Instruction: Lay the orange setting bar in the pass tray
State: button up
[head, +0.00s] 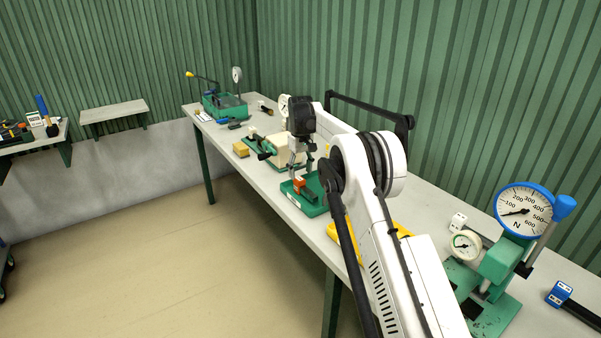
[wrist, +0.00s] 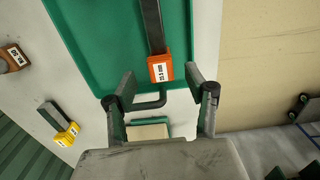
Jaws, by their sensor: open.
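The orange setting bar (wrist: 160,66), a dark bar with an orange labelled end, lies over the green pass tray (wrist: 85,45) in the wrist view. Its dark length runs along the tray floor and its orange end is near the tray's closer rim. In the head view, the orange end (head: 299,184) shows in the green tray (head: 313,209), partly behind my gripper. My gripper (wrist: 159,80) is open, with one finger to each side of the orange end and a gap on both sides. Whether the bar lies fully flat is hard to tell.
A yellow-ended bar (wrist: 66,133) and a brown-ended piece (wrist: 14,57) lie on the table left of the tray in the wrist view. In the head view, a large blue-rimmed gauge (head: 524,211) stands at the right and a green fixture (head: 226,107) at the far end.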

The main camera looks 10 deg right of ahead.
jog(key=shift+r+p, duration=0.6)
jog(key=shift+r, duration=0.95)
jog(key=s+r+t, duration=0.1)
jog(key=s+r, duration=0.1)
jog(key=r, duration=0.7)
jog(key=s+r, duration=0.2)
jog(key=r, duration=0.8)
jog(key=s+r+m+t+b, duration=0.1)
jog(key=s+r, duration=0.3)
jog(key=s, duration=0.6)
jog(key=s+r+m+t+b, duration=0.15)
jog(key=s+r, duration=0.25)
jog(key=s, duration=0.7)
jog(key=s+f+t, duration=0.1)
jog(key=s+f, duration=0.5)
jog(key=s, duration=0.4)
jog(key=s+f+m+t+b, duration=0.1)
jog(key=s+f, duration=0.5)
jog(key=s, duration=0.5)
jog(key=s+f+m+t, duration=0.1)
jog(key=s+f, duration=0.5)
jog(key=s, duration=0.5)
jog(key=shift+s+t, duration=0.15)
jog(key=shift+t, duration=0.2)
